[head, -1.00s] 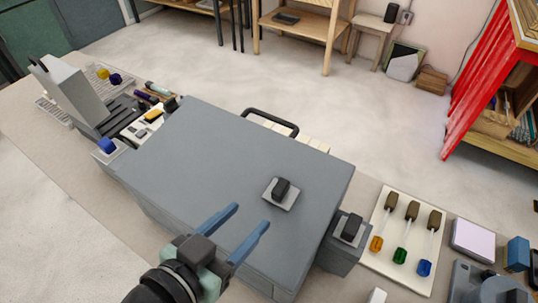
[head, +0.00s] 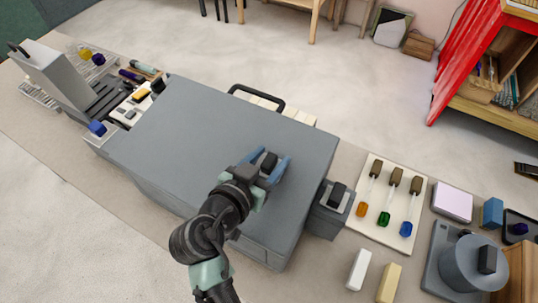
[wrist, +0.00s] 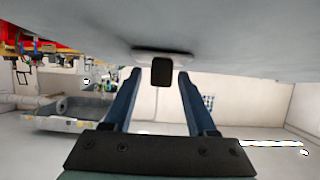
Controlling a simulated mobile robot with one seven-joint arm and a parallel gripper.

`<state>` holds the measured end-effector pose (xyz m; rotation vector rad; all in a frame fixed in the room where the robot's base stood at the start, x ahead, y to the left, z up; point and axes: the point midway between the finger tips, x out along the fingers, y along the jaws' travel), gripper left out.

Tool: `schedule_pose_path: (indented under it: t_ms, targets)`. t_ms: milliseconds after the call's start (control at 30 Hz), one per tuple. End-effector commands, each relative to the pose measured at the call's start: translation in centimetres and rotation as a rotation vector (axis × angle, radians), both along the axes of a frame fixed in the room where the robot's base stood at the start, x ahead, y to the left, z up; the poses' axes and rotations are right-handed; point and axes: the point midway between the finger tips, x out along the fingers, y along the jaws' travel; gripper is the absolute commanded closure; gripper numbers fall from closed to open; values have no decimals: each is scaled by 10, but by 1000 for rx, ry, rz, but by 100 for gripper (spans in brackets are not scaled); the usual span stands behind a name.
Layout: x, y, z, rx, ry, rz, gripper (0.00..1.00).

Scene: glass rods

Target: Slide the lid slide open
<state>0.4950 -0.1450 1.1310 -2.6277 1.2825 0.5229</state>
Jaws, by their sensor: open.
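A large grey box (head: 205,135) with a flat top lies in the middle of the bench. A black knob (head: 269,161) stands on its top towards the right, on a small light plate that my gripper mostly hides in the head view. In the wrist view, the knob (wrist: 161,72) and its plate (wrist: 160,53) show under the grey surface. My gripper (head: 266,165) is open, with one blue finger on each side of the knob. In the wrist view a gap shows between the knob and each finger.
A black handle (head: 257,97) sticks out from the box's far side. A grey block with a black knob (head: 337,196) adjoins its right side. A board (head: 370,225) with coloured glass rods lies further right. The top left of the box is clear.

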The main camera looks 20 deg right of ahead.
Motion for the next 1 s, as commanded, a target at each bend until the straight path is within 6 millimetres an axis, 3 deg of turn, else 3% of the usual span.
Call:
schedule_pose_path:
  t_ms: [200, 500, 1000]
  targets:
    - [0, 0, 0, 1, -1, 0, 46]
    - [0, 0, 0, 0, 0, 0, 100]
    - [0, 0, 0, 0, 0, 0, 100]
